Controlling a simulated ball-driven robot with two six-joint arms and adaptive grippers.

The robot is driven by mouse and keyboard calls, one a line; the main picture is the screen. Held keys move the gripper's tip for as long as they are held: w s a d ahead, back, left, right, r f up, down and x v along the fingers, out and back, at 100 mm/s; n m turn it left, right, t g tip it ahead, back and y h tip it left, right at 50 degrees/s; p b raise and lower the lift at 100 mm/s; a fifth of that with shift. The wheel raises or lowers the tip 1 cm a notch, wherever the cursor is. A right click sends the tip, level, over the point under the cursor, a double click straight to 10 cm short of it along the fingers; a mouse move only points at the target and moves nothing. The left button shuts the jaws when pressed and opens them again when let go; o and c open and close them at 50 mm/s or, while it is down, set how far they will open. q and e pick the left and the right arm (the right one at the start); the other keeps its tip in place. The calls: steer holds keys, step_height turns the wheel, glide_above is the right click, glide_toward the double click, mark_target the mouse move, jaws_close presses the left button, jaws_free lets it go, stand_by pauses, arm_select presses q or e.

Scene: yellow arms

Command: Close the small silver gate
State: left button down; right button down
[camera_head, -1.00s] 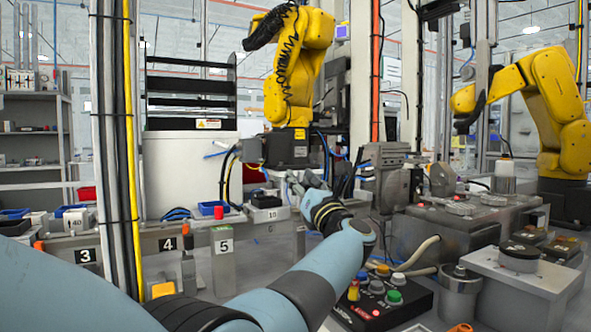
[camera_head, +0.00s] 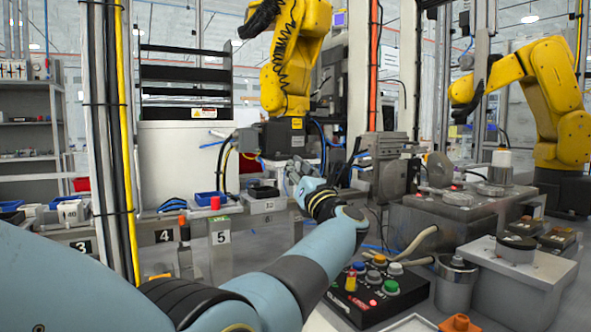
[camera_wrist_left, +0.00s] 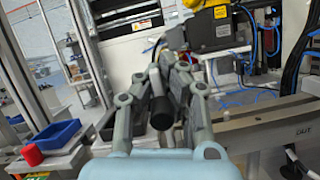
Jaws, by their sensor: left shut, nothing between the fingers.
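My left gripper (camera_head: 299,170) reaches out in the middle of the head view, just right of the tray ledge and in front of the yellow robot's dark base. In the left wrist view its grey fingers (camera_wrist_left: 172,62) come together at the tips, shut and empty. A dark cylinder (camera_wrist_left: 162,113) shows between the finger links; I cannot tell what it belongs to. I cannot make out the small silver gate for certain; my gripper may hide it. A silver rail marked OUT (camera_wrist_left: 265,125) runs to the right of the fingers. My right gripper is not in view.
Blue trays (camera_head: 208,197) and a red cylinder (camera_head: 215,203) lie left of the gripper. A yellow robot arm (camera_head: 290,60) rises behind it. Cables (camera_head: 325,150) hang to its right.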

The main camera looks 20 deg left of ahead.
arm_select(q)
steer(key=g+h+p, duration=0.1)
steer(key=p, duration=0.1)
steer(key=w+a+g+h+p, duration=0.1)
steer(key=p, duration=0.1)
steer(key=a+g+h+p, duration=0.1)
steer(key=p, duration=0.1)
steer(key=shift+w+f+h+p, duration=0.2)
steer(key=shift+w+h+p, duration=0.15)
steer(key=shift+h, duration=0.05)
steer(key=shift+w+a+f+g+h+p, duration=0.2)
steer(key=shift+f+g+h+p, duration=0.25)
steer(key=shift+g+p, duration=0.3)
steer(key=shift+f+h, duration=0.15)
steer(key=shift+h, duration=0.2)
steer(key=c, duration=2.1)
jaws_free()
steer(key=o, duration=0.7)
steer(key=shift+w, duration=0.15)
